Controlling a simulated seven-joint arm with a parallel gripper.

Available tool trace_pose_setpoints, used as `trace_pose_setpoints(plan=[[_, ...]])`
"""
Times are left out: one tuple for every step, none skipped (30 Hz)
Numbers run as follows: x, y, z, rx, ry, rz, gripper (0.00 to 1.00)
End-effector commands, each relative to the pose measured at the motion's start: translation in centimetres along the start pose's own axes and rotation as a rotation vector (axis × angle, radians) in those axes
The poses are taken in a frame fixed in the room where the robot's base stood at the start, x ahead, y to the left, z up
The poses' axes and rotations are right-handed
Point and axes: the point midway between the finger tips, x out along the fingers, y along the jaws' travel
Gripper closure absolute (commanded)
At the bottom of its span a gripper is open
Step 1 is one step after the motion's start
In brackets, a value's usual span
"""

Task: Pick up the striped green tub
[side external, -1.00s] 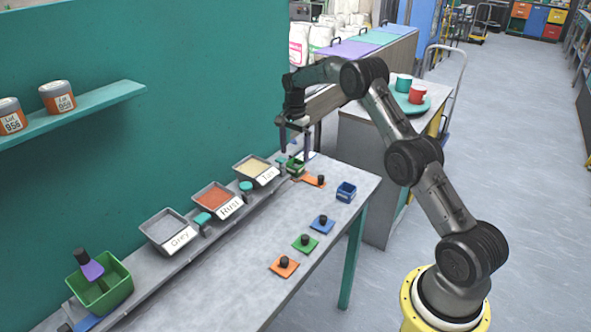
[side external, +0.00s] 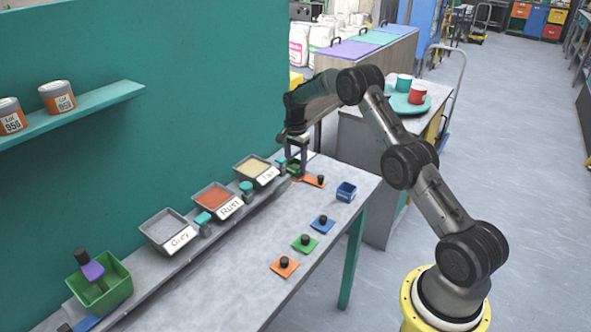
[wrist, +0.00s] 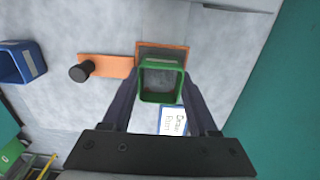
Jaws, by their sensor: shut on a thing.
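The green tub (side external: 294,167) stands at the far end of the table, beside the tray marked Tan. In the wrist view the green tub (wrist: 161,82) shows from above as a square open tub, with a greyish inside. It sits over an orange-brown square. My gripper (side external: 297,170) is down at the tub, with a finger on either side. In the wrist view my gripper (wrist: 160,95) is shut on the tub's sides.
A blue tub (side external: 346,192) stands to the right. An orange piece with a black knob (side external: 320,180) lies close to my gripper. Trays of tan (side external: 254,169), rust (side external: 213,198) and grey (side external: 170,229) powder line the wall side. The table's middle is mostly clear.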

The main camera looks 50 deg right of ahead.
Motion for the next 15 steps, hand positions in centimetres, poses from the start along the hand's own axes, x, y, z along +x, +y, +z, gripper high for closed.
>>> trace_pose_setpoints(plan=[[-0.01, 0.00, 0.00, 0.000, 0.000, 0.000, 0.68], [-0.02, 0.00, 0.00, 0.000, 0.000, 0.000, 0.73], [-0.01, 0.00, 0.00, 0.000, 0.000, 0.000, 0.81], [-0.02, 0.00, 0.00, 0.000, 0.000, 0.000, 0.86], [-0.02, 0.00, 0.00, 0.000, 0.000, 0.000, 0.91], [-0.02, 0.00, 0.00, 0.000, 0.000, 0.000, 0.98], [-0.05, -0.01, -0.01, 0.000, 0.000, -0.001, 0.98], [-0.06, -0.02, -0.01, 0.000, 0.000, -0.001, 1.00], [-0.06, -0.02, -0.01, 0.000, 0.000, -0.001, 1.00], [-0.06, -0.02, -0.01, 0.000, 0.000, -0.001, 1.00], [-0.06, -0.02, -0.01, 0.000, 0.000, -0.001, 1.00], [-0.07, -0.02, -0.01, 0.000, 0.000, -0.001, 1.00], [-0.10, -0.02, -0.01, 0.000, 0.000, -0.001, 1.00], [-0.15, -0.02, -0.01, 0.000, 0.001, -0.001, 1.00], [-0.26, -0.03, -0.01, 0.000, 0.001, -0.001, 1.00]])
